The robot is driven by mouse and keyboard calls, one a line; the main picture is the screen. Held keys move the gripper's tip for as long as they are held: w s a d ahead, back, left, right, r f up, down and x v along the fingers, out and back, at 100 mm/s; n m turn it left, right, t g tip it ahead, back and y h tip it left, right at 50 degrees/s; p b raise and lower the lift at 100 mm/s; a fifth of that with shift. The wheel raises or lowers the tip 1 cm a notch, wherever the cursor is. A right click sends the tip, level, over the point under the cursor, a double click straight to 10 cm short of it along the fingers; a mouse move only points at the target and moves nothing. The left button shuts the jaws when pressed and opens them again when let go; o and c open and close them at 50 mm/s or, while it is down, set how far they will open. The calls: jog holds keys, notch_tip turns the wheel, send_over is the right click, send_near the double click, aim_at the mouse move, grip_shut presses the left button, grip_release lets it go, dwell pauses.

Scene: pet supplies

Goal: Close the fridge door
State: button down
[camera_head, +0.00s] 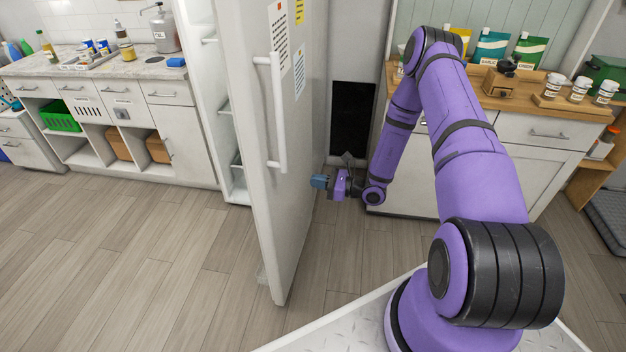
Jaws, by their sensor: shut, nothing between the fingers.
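The fridge door (255,120) is white and stands wide open, its face turned to the right and its free edge toward me. A long white handle (278,115) and several paper notes are on that face. The open fridge body (208,95) with shelf edges shows behind the door on the left. My gripper (320,181) is low, on the right side of the door, pointing left toward its face. It is shut and empty. I cannot tell whether its tip touches the door.
A wooden-topped cabinet (480,85) with jars and bags stands at the right behind my arm. A dark panel (352,118) is on the back wall. The wood floor (130,260) at the left is clear.

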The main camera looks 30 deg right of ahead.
aim_at(276, 174)
jog(key=x, duration=1.1)
jog(key=shift+w+a, duration=0.1)
jog(key=shift+a, duration=0.05)
jog(key=shift+a, duration=0.1)
